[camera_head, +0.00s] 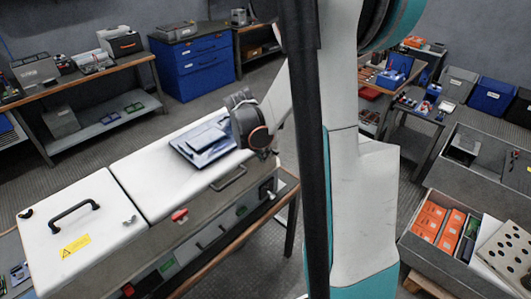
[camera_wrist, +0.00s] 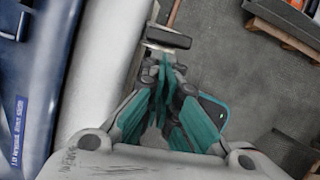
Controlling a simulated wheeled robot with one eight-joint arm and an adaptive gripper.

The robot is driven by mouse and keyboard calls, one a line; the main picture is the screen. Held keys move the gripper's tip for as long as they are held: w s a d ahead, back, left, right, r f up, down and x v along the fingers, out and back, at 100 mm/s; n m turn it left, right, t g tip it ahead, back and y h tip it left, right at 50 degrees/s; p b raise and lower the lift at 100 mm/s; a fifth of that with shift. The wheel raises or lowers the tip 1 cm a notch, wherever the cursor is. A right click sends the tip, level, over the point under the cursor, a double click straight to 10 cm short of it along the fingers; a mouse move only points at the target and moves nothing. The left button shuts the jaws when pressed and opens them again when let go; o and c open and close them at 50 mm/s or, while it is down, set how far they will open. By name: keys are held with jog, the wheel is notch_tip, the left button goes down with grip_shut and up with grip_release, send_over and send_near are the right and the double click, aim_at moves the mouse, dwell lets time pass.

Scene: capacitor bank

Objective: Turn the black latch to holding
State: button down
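A black block on a pale mount, which looks like the black latch (camera_wrist: 167,37), sits at the edge of the cabinet in the wrist view. My gripper (camera_wrist: 166,68) is just below it in that picture, its teal fingers drawn together at the tips. I see nothing held between them. Whether the tips touch the block I cannot tell. In the head view a dark fitting (camera_head: 266,188) shows on the right end of the white cabinet's front; it may be the same latch. My gripper's fingers cannot be made out in the head view.
Grey bins with orange boxes (camera_head: 440,225) stand at right.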

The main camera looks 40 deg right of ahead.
jog(key=a+r+p, duration=0.2)
jog(key=a+r, duration=0.5)
jog(key=r, duration=0.2)
jog(key=shift+s+r, duration=0.2)
jog(key=shift+s, duration=0.15)
